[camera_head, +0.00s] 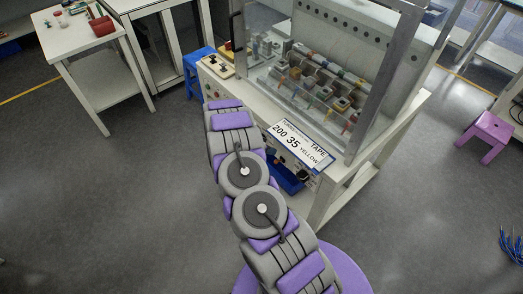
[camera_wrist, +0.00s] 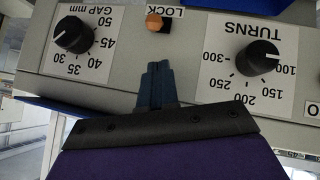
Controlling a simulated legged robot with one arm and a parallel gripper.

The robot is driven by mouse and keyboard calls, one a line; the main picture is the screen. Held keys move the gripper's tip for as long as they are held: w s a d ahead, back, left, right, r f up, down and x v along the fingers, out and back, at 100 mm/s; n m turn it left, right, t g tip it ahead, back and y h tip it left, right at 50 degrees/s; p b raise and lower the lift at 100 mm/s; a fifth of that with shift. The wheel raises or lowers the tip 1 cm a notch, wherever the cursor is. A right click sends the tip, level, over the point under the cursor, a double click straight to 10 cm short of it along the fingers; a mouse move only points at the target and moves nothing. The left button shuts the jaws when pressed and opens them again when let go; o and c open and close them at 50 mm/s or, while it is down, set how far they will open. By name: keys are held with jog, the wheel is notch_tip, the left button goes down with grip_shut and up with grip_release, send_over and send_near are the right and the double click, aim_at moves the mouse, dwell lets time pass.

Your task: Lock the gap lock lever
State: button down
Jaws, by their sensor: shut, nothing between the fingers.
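In the wrist view the gap lock lever is a small orange knob (camera_wrist: 153,21) on a dark slot beside the upside-down LOCK label (camera_wrist: 165,10). My gripper (camera_wrist: 157,66) is shut and empty. Its blue-grey fingertips point at the panel just below the lever in the picture, apart from it in the image. I cannot tell how far the tips are from the panel. In the camera_head view my arm hides the gripper and the lever; the machine (camera_head: 375,160) stands in front of me.
The black GAP mm knob (camera_wrist: 72,34) is left of the lever and the black TURNS knob (camera_wrist: 257,57) is right of it. A sign (camera_head: 301,146) leans on the machine's front. A blue stool (camera_head: 197,66) stands at the machine's left.

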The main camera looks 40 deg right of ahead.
aim_at(279, 161)
jog(key=f, duration=0.1)
jog(key=s+f+b, duration=0.1)
jog(key=f, duration=0.1)
jog(key=shift+a+f, duration=0.1)
jog(key=shift+f, duration=0.2)
jog(key=shift+s, duration=0.15)
